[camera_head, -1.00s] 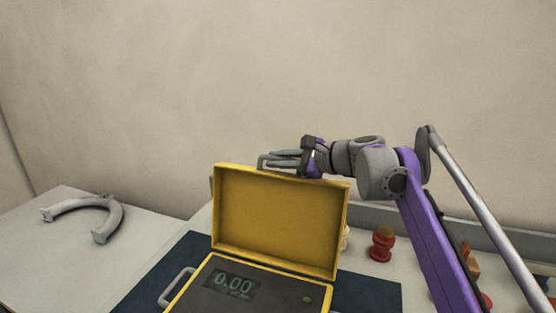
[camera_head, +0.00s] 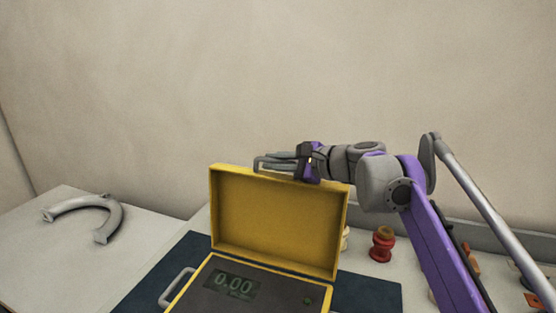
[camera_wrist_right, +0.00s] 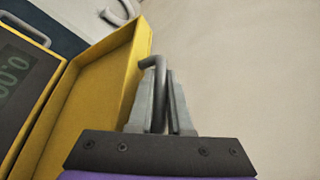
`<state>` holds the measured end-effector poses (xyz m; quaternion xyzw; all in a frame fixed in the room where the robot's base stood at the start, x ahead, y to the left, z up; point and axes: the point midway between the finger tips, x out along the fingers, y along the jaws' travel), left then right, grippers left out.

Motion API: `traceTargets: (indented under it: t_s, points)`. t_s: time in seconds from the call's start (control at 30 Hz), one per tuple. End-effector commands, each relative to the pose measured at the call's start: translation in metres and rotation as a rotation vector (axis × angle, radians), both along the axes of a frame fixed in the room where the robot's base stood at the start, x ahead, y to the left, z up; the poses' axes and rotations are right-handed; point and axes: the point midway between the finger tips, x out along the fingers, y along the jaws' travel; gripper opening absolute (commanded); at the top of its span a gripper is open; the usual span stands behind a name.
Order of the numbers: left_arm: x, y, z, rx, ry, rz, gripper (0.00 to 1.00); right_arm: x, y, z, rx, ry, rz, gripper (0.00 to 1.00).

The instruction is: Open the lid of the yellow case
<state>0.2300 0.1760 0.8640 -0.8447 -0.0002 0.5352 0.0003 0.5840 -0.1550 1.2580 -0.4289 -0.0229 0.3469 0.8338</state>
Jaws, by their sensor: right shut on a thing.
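The yellow case stands open on the dark mat, its base (camera_head: 250,283) showing a dark panel with a "0.00" display. Its lid (camera_head: 275,220) stands about upright at the back of the base, inner side toward me. My right gripper (camera_head: 275,162) is at the lid's top edge, coming from the right. In the right wrist view its fingers (camera_wrist_right: 165,105) are shut on the grey lid handle (camera_wrist_right: 152,64), beside the yellow lid (camera_wrist_right: 85,100). My left gripper is not in view.
A grey horseshoe-shaped part (camera_head: 90,212) lies on the left worktop. A red bushing (camera_head: 382,244) stands right of the case, and other small parts are partly hidden by my right arm. The dark mat (camera_head: 370,292) is under the case. A wall is behind.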

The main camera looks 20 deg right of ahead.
Motion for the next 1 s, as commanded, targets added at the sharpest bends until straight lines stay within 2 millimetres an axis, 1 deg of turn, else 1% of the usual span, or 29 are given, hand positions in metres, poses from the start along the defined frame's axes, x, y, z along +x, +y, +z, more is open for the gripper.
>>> traceTargets:
  t_s: [0.03,0.1,0.2,0.3,0.67,0.7,0.73,1.0]
  points:
    - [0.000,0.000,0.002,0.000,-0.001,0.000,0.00,-0.009,0.006,0.003,-0.013,-0.025,0.001,0.00]
    - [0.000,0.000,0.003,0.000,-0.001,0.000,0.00,-0.018,0.013,0.005,-0.036,-0.058,0.002,0.00]
    - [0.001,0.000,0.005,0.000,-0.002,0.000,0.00,-0.028,0.019,0.007,-0.063,-0.098,0.001,0.00]
    - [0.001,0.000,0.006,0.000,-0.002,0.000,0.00,-0.034,0.023,0.007,-0.080,-0.122,0.000,0.00]
    - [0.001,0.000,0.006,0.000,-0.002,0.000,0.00,-0.036,0.024,0.007,-0.088,-0.131,0.000,0.00]
    - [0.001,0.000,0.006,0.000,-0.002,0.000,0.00,-0.036,0.024,0.007,-0.087,-0.130,0.000,0.24]
    - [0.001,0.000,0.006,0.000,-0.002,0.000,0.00,-0.036,0.024,0.007,-0.087,-0.130,0.000,0.30]
    - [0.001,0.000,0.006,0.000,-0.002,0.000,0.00,-0.037,0.023,0.007,-0.088,-0.130,-0.001,0.30]
